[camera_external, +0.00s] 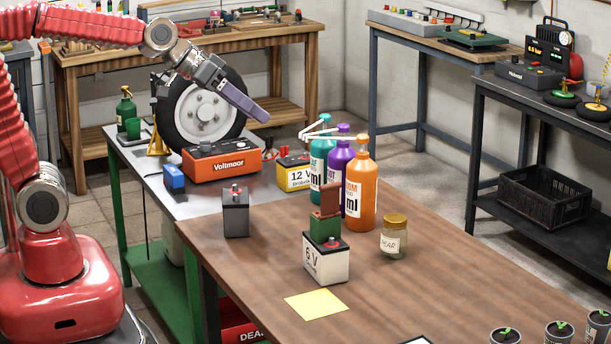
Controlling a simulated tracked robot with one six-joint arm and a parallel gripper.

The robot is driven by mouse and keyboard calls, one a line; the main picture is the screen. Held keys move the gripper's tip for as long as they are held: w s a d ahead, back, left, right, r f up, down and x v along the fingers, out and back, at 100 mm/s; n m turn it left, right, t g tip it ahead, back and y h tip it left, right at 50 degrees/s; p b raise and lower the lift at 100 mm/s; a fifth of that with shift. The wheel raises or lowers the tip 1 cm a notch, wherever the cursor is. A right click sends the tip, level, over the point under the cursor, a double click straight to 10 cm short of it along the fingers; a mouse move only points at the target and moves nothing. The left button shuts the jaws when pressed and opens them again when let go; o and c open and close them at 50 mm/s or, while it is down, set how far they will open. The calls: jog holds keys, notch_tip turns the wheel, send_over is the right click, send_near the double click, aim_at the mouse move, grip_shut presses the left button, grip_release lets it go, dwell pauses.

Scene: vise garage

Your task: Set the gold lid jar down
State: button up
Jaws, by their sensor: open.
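The gold lid jar (394,238) stands upright on the brown wooden table, to the right of the orange bottle. It is clear glass with a gold lid and a paper label. My gripper (262,116) is raised at the upper left, in front of the wheel, well away from the jar. It is open and I see nothing held in it. Its fingers overlap in this view.
A white 6 V battery (326,262) with green and brown blocks on top stands left of the jar. Bottles (360,190) stand behind it. A yellow sheet (316,304) lies in front. A dark battery (235,212) stands further left. The table's right middle is clear.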

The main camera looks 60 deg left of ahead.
jog(key=s+a+f+g+y, duration=0.1)
jog(key=s+a+f, duration=0.1)
jog(key=s, duration=0.4)
jog(key=s+a+f+g+y, duration=0.1)
jog(key=s+a+f, duration=0.2)
jog(key=s, duration=0.3)
jog(key=s+a+f+n+g+y, duration=0.1)
jog(key=s+a+f, duration=0.2)
jog(key=s, duration=0.3)
jog(key=shift+s+a+g, duration=0.15)
jog(key=shift+a+g, duration=0.15)
jog(key=shift+a, duration=0.55)
